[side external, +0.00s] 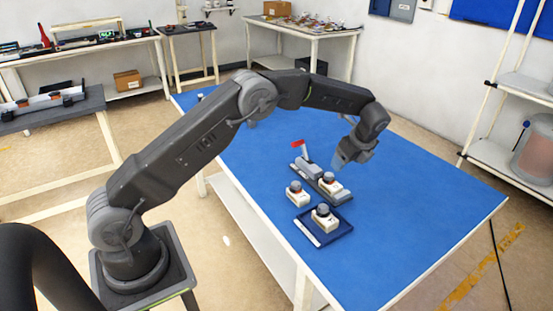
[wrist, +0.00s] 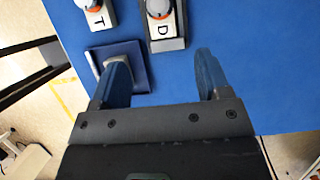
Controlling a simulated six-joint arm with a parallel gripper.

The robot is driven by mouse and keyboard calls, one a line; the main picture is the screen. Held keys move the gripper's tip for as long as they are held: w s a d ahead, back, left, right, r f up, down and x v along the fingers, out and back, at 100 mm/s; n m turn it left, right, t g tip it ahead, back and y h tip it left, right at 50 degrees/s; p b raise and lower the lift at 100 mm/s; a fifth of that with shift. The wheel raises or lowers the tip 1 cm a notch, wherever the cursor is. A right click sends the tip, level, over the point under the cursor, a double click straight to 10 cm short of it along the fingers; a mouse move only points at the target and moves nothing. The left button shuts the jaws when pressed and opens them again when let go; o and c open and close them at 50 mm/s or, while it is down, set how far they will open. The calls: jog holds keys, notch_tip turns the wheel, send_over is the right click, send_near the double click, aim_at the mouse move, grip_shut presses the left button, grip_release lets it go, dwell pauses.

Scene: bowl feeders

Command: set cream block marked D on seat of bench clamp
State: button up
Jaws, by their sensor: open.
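The cream block marked D (wrist: 159,28), with an orange ring and grey knob, sits on the grey seat of the bench clamp (wrist: 167,45) in the wrist view. In the side external view the block (side external: 330,187) is on the near end of the clamp (side external: 311,171), whose red handle stands raised at the far end. My gripper (side external: 341,163) is just above and beside the clamp. In the wrist view my gripper (wrist: 161,55) is open, with nothing between its fingers, and the D block lies beyond the fingertips.
A cream block marked T (wrist: 97,18) stands on the blue table beside the clamp. A dark blue tray (side external: 344,229) holds another similar block (side external: 324,221); my left finger partly hides it in the wrist view. The table's right side is clear.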

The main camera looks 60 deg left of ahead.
jog(key=s+d+r+n+t+h, duration=0.25)
jog(key=s+r+n, duration=0.65)
jog(key=s+r, duration=0.85)
jog(key=s+d+n+t+h, duration=0.2)
jog(key=s+n, duration=0.7)
jog(key=s, duration=1.1)
jog(key=shift+s+d+r+t, duration=0.15)
jog(key=shift+d+t, duration=0.4)
jog(key=shift+d, duration=0.55)
jog(key=shift+c, duration=0.4)
